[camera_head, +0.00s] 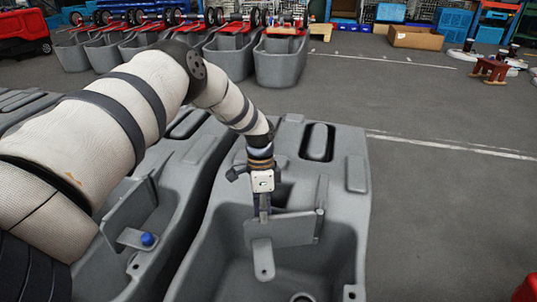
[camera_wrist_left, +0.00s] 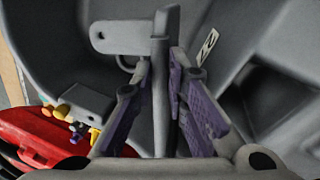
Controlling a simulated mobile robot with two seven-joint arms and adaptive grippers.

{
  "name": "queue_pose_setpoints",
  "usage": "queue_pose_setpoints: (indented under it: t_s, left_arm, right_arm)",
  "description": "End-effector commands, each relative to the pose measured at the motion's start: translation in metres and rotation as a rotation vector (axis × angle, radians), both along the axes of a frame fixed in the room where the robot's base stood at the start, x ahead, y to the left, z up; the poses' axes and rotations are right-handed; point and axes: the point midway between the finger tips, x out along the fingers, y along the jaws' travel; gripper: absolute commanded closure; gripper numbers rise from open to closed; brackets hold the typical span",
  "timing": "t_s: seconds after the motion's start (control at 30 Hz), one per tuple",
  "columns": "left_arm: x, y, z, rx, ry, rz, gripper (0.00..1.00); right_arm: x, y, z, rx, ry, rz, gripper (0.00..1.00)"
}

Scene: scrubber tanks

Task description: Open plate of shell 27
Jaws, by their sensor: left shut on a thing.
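The grey plate (camera_head: 280,231) is in the open cavity of the grey tank shell (camera_head: 352,215) at centre right in the head view. It has a flat tab with a hole hanging from it. My left gripper (camera_head: 264,208) comes down from above and is shut on the plate's upper edge. In the left wrist view, the purple-padded fingers of the gripper (camera_wrist_left: 158,88) are on both sides of the plate (camera_wrist_left: 160,95), seen edge-on. A white label (camera_wrist_left: 207,46) on the shell is too small to read. My right gripper is not in view.
A neighbouring grey shell (camera_head: 160,215) with a blue knob (camera_head: 148,239) stands close on the left. More grey tanks (camera_head: 280,62) line the back. Open floor (camera_head: 430,170) lies to the right. A red object (camera_wrist_left: 50,135) shows in the left wrist view.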

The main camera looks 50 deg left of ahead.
Motion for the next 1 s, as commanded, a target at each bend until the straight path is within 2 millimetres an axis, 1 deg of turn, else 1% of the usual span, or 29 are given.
queue_pose_setpoints:
  t_s: [0.03,0.1,0.33,0.93,0.97,1.0]
  left_arm:
    - [0.003,0.004,-0.005,0.001,0.001,-0.026,1.00]
    - [0.007,0.008,-0.005,0.001,0.001,-0.061,1.00]
    - [0.015,0.017,-0.002,0.001,0.001,-0.143,1.00]
    - [0.019,0.019,0.000,-0.001,-0.001,-0.173,1.00]
    - [0.019,0.019,0.000,-0.001,-0.001,-0.173,0.79]
    - [0.019,0.019,0.000,-0.001,-0.001,-0.173,0.70]
  right_arm:
    - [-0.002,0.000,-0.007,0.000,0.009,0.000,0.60]
    - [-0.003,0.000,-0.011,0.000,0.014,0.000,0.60]
    - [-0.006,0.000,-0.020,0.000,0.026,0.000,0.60]
    - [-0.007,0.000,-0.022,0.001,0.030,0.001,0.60]
    - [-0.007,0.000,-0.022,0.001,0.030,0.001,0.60]
    - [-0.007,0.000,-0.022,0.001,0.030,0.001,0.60]
